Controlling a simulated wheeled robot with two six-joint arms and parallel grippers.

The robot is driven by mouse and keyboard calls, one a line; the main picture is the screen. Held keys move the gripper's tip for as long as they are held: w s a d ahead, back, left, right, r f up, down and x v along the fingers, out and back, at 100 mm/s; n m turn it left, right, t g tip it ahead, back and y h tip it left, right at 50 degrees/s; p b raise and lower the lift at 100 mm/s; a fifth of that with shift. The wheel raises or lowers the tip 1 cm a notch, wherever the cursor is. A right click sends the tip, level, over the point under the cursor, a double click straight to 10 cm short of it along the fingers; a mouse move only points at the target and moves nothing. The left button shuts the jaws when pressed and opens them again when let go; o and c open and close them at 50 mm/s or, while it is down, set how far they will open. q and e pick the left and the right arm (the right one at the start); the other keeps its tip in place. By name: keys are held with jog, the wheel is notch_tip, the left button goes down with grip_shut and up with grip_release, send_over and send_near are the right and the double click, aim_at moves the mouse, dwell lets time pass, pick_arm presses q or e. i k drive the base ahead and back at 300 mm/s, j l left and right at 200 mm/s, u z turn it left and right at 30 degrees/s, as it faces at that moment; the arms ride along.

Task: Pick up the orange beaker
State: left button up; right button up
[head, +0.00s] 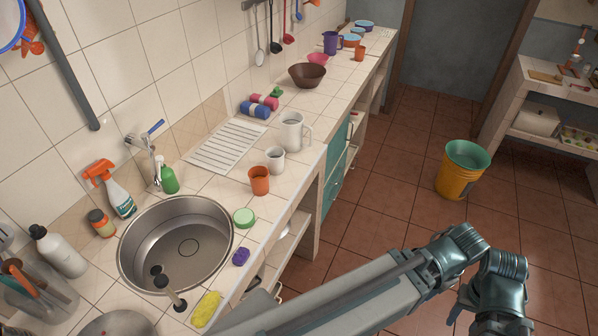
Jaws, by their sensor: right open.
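An orange beaker (260,181) stands upright on the tiled counter, just right of the sink's far edge. A smaller orange cup (360,51) stands far back on the same counter. My right gripper (490,318) is at the bottom right, over the floor and well away from the orange beaker. It is open, and its lower end is cut off by the frame edge. I see nothing held in it. My left gripper is not in view.
A white mug (275,160) and a white jug (293,132) stand close behind the beaker. A green round sponge (244,218) lies in front of it. The steel sink (190,245) is to its left. A yellow bucket (461,172) stands on the floor.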

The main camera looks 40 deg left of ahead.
aim_at(258, 174)
jog(key=i+z, duration=0.2)
jog(key=z, duration=0.15)
jog(key=i+z, duration=0.3)
jog(key=u, duration=0.5)
jog(key=l+u, duration=0.1)
jog(key=u, duration=0.45)
jog(key=l+u, duration=0.1)
jog(key=u, duration=0.4)
jog(key=i+u, duration=0.1)
jog(key=u, duration=0.4)
jog(key=l+u, duration=0.1)
jog(key=u, duration=0.95)
jog(key=k+l+u, duration=0.1)
jog(key=u, duration=0.95)
